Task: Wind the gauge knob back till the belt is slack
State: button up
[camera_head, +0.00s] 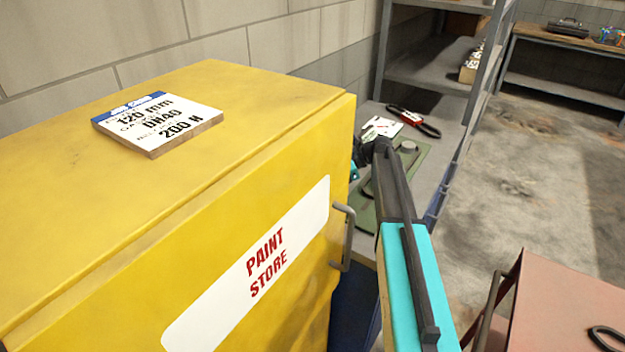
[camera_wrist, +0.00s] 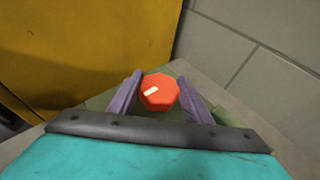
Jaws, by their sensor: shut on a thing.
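In the wrist view, a red, many-sided knob (camera_wrist: 158,92) with a white mark sits between the two purple fingers of my gripper (camera_wrist: 160,84). The fingers are shut on it. The white mark points toward the lower left of the picture. In the head view, my gripper (camera_head: 362,150) is small and dark beside a green plate (camera_head: 417,163) on the grey shelf bench. The knob is hidden there by the cabinet and arm. A grey round piece (camera_head: 408,147) stands on the plate. Whether the belt on the plate is tight or slack I cannot tell.
A yellow paint store cabinet (camera_head: 190,215) stands close on the left, with a grey handle (camera_head: 343,237) and a job card (camera_head: 158,122) on top. A black loop with a red band (camera_head: 413,122) lies behind the plate. A reddish box (camera_head: 560,300) stands lower right.

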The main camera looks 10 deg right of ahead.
dwell(0.3)
jog(key=o, duration=1.1)
jog(key=shift+c, duration=0.2)
jog(key=shift+d, duration=0.1)
jog(key=b+v, duration=0.3)
jog(key=v, duration=1)
jog(key=shift+d+b, duration=0.25)
jog(key=shift+b, duration=0.05)
jog(key=shift+r, duration=0.15)
